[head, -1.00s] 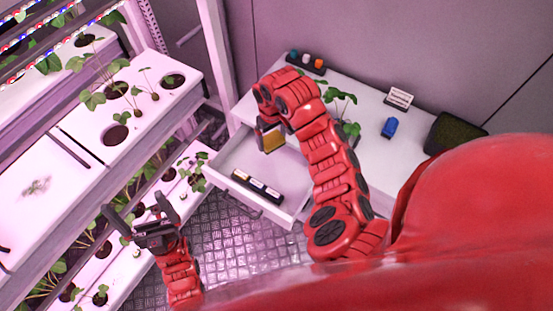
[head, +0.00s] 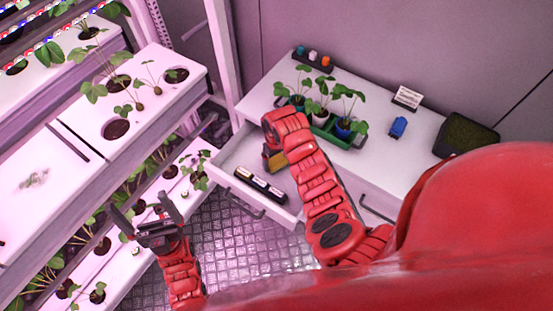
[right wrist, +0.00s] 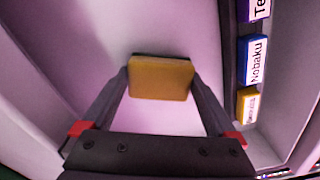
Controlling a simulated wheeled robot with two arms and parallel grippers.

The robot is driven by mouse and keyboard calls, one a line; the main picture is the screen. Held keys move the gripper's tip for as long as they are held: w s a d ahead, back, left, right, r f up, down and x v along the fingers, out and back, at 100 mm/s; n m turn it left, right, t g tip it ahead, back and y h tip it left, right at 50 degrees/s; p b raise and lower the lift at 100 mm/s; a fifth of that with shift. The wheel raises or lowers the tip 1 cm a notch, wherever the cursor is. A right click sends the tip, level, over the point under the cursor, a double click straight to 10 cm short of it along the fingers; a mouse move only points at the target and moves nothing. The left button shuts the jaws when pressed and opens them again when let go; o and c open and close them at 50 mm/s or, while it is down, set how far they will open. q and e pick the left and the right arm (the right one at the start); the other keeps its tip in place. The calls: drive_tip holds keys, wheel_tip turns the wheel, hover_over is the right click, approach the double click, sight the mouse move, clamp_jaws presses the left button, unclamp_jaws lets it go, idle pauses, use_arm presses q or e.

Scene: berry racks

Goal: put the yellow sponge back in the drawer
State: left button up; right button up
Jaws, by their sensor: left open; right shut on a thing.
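The yellow sponge (head: 279,162) is between the fingers of my right gripper (head: 272,158), which is shut on it. In the right wrist view the sponge (right wrist: 160,78) sits between both fingertips, just above or at the floor of the drawer; I cannot tell whether it touches. The white drawer (head: 223,162) is pulled open from the bench, and my right gripper reaches down into it. My right forearm hides part of the drawer. My left gripper (head: 140,214) is open and empty, beside the lower rack at the left.
A black holder with labelled blocks (head: 259,186) lies in the drawer near its front. On the white bench (head: 378,165) stand potted plants in a green tray (head: 325,128), a blue object (head: 398,127), a sign (head: 408,97) and a dark box (head: 466,136). Planting racks (head: 80,130) fill the left.

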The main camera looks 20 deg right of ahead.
sight(277, 160)
drive_tip(key=o, duration=0.8)
drive_tip(key=shift+o, duration=0.2)
drive_tip(key=shift+r+b, duration=0.35)
drive_tip(key=shift+r, duration=0.2)
wheel_tip(277, 160, up, 4)
drive_tip(key=shift+w+r+b, duration=0.1)
drive_tip(key=shift+b, duration=0.65)
wheel_tip(277, 160, up, 7)
drive_tip(key=p, duration=0.3)
drive_tip(key=shift+f, duration=0.2)
